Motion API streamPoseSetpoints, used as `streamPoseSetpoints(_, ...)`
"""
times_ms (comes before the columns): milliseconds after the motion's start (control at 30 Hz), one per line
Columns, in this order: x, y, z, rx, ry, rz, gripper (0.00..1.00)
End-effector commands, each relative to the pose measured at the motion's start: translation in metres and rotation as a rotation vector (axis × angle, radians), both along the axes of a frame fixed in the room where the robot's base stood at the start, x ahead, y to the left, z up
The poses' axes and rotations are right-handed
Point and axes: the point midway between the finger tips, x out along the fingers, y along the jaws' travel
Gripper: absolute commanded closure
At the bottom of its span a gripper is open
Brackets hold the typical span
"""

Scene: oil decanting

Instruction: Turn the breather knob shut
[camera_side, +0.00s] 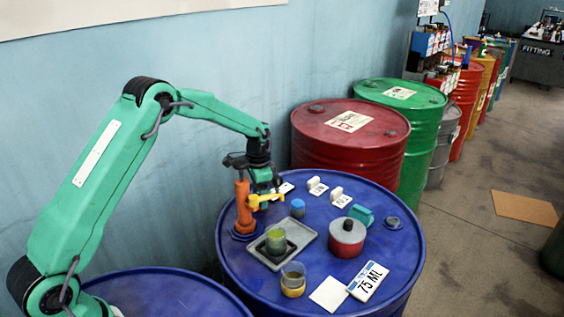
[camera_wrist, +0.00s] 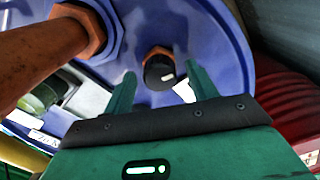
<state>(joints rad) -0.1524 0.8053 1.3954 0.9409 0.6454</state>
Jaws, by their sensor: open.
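The breather knob (camera_wrist: 160,72) is black with a white mark and sits on an orange-brown fitting (camera_wrist: 157,53) on the blue drum top (camera_wrist: 220,40). In the wrist view my gripper (camera_wrist: 160,76) is open, with one green finger on each side of the knob. Whether the fingers touch it or hover above it, I cannot tell. In the side view my gripper (camera_side: 266,184) points down behind the orange standpipe (camera_side: 243,208) with its yellow tap (camera_side: 260,199). The knob is hidden there.
The standpipe also rises close on the left in the wrist view (camera_wrist: 40,62). A grey tray (camera_side: 303,236) with a green jar (camera_side: 275,241), an amber jar (camera_side: 293,280), a red-grey tin (camera_side: 347,239) and white tags (camera_side: 317,187) stand on the drum. A red drum (camera_side: 350,140) is behind.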

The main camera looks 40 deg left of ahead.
Motion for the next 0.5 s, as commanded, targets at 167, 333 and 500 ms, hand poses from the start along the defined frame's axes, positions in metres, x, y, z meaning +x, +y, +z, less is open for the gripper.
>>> streamPoseSetpoints(167, -0.0001, -0.0002, 0.0001, 0.0, 0.0, -0.12, 0.43)
streamPoseSetpoints(333, -0.0002, -0.0002, 0.0001, 0.0, 0.0, -0.235, 0.43)
streamPoseSetpoints(500, -0.0003, -0.0003, 0.0001, 0.0, 0.0, -0.351, 0.43)
